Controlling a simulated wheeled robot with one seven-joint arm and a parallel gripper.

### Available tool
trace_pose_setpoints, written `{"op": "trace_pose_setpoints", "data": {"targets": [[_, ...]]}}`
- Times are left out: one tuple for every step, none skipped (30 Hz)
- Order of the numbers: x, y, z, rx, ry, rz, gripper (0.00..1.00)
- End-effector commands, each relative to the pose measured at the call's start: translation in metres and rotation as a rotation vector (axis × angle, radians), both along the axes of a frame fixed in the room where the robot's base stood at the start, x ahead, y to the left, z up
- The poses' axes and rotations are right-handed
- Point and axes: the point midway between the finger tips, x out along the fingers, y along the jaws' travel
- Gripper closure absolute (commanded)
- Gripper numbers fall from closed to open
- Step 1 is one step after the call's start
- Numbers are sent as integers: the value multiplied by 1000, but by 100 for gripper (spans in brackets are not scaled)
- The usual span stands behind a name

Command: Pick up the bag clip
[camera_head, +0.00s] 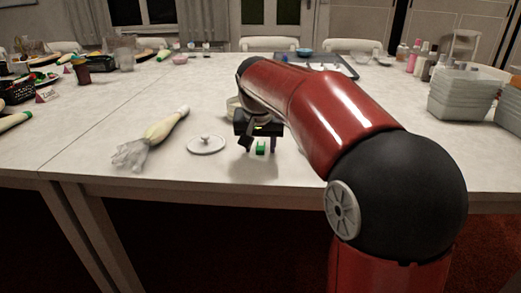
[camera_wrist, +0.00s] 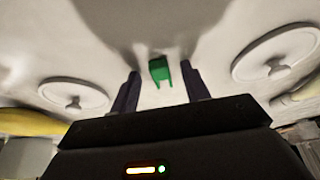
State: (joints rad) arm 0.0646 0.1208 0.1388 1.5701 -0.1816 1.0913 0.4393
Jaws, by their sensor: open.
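The bag clip (camera_head: 261,148) is a small green piece on the white table, seen in the head view below my gripper. In the wrist view the green bag clip (camera_wrist: 160,70) lies between and just beyond my two dark fingertips, with its two prongs toward me. My gripper (camera_head: 259,148) is open and points down at the table, with one finger on each side of the clip in the picture. In the wrist view the fingers of my gripper (camera_wrist: 161,78) stand apart, with nothing held. I cannot tell whether a finger touches the clip.
A white round lid with a knob (camera_head: 206,145) lies left of my gripper. A piping bag (camera_head: 152,138) lies farther left. A pale round container (camera_head: 234,106) is partly hidden behind my gripper. Stacked clear tubs (camera_head: 464,95) stand at the right. The table front edge is close.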

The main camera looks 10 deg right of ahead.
Motion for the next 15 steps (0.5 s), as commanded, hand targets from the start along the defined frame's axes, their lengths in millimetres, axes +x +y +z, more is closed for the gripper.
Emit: {"op": "trace_pose_setpoints", "data": {"targets": [[0, 0, 0, 0, 0, 0, 54], [0, 0, 0, 0, 0, 0, 56], [0, 0, 0, 0, 0, 0, 62], [0, 0, 0, 0, 0, 0, 65], [0, 0, 0, 0, 0, 0, 69], [0, 0, 0, 0, 0, 0, 75], [0, 0, 0, 0, 0, 0, 78], [0, 0, 0, 0, 0, 0, 82], [0, 0, 0, 0, 0, 0, 88], [0, 0, 0, 0, 0, 0, 92], [0, 0, 0, 0, 0, 0, 95], [0, 0, 0, 0, 0, 0, 95], [0, 0, 1, 0, 0, 0, 95], [0, 0, 1, 0, 0, 0, 95], [0, 0, 1, 0, 0, 0, 95]]}}
